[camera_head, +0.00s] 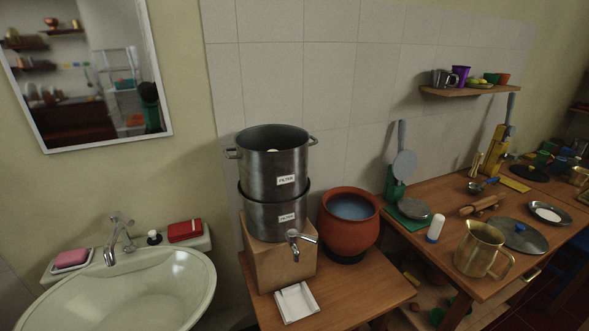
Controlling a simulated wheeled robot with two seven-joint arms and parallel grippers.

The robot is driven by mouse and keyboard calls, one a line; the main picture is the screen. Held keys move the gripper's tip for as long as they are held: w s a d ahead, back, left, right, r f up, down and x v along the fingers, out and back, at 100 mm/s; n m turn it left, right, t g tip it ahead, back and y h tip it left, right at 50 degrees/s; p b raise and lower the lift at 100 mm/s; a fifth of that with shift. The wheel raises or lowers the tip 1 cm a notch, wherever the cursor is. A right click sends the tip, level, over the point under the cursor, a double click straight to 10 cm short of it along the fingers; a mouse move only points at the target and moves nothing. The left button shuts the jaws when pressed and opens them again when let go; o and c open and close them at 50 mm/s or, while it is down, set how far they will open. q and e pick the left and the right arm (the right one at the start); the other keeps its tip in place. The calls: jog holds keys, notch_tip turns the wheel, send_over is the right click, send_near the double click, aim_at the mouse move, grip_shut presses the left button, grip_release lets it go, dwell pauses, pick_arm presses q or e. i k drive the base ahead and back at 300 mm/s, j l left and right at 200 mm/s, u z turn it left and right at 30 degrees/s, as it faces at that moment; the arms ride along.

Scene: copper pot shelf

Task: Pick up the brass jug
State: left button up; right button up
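The brass jug (479,248) stands upright near the front edge of the wooden counter at the right. Its handle points to the right and its open mouth faces up. Nothing covers it. Neither of my grippers shows in the head view.
A grey lid (520,235) lies just right of the jug, and a white-capped container (435,228) stands left of it. A rolling pin (481,204) lies behind. A clay pot (349,226) and a steel filter (273,180) stand on the lower table. A sink (140,290) is at the left.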

aim_at(475, 254)
jog(key=z, duration=1.55)
jog(key=i+l, duration=0.3)
jog(key=l, duration=0.15)
